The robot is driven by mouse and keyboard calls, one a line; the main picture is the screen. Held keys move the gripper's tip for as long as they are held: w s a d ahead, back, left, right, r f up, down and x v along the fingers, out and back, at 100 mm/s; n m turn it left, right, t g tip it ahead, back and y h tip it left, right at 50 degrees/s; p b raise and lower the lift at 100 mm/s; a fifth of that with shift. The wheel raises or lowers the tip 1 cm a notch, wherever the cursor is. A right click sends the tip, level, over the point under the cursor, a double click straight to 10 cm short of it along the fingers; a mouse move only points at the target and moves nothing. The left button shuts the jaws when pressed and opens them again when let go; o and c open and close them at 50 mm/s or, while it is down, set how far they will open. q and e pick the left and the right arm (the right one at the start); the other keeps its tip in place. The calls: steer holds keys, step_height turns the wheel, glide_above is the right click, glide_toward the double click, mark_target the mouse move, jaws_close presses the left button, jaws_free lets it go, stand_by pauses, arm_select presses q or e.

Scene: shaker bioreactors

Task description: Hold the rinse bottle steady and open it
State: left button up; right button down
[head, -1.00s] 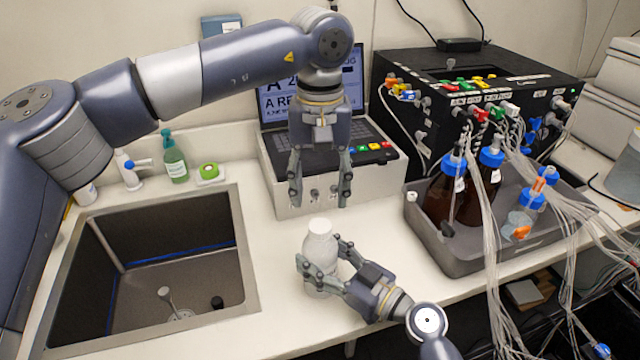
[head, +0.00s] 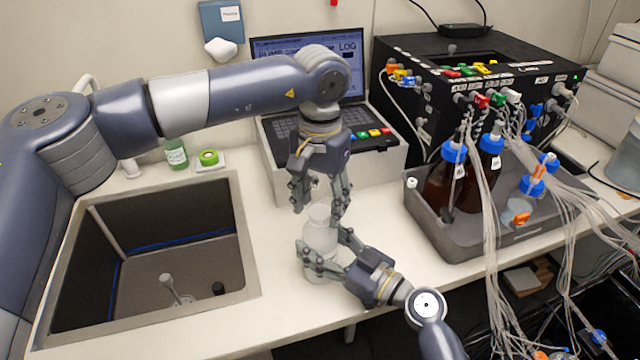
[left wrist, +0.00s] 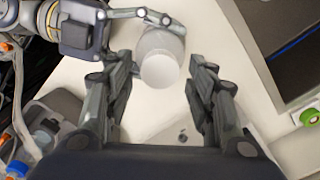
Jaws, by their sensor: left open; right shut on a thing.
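The white rinse bottle (head: 320,237) stands upright on the counter, its round white cap (left wrist: 159,70) facing up into the left wrist view. My right gripper (head: 327,258) is shut around the bottle's body from the lower right. My left gripper (head: 319,205) points down directly above the bottle, fingers open with the cap at about tip level. In the left wrist view the fingertips (left wrist: 163,62) lie apart on either side below the cap, not touching it. Part of the bottle body is hidden by my right gripper's fingers.
A sink (head: 150,260) lies left of the bottle. A laptop (head: 310,80) on a pale box stands behind. A grey tray (head: 470,245) with brown bottles and hanging tubes is to the right. Counter between sink and bottle is clear.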

arm_select(q)
steer(key=shift+f, duration=0.55)
